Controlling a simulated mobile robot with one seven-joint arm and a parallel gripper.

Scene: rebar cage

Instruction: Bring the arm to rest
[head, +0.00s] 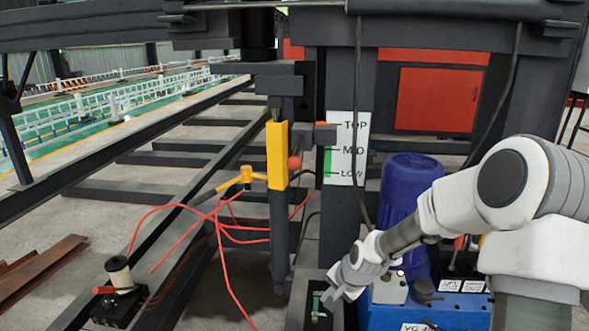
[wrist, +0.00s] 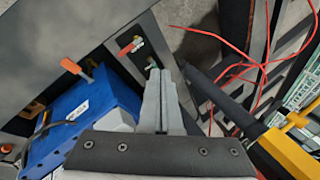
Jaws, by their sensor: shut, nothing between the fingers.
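My arm reaches in from the right in the head view, bent downward. My gripper (head: 329,301) points down beside the dark post, left of the blue machine base. In the wrist view my gripper (wrist: 162,76) has its two grey fingers pressed together with nothing between them. A small valve with a red handle (wrist: 131,46) lies just beyond the fingertips in the wrist view. A green-handled fitting (head: 317,304) sits just left of the gripper in the head view. I cannot tell whether the fingers touch anything.
A blue motor (head: 405,190) stands on a blue base (head: 445,305) close to my arm. A yellow actuator (head: 277,155) with a red knob hangs on the post. Loose red cables (head: 222,250) lie to the left. A black box with a spool (head: 119,300) is lower left.

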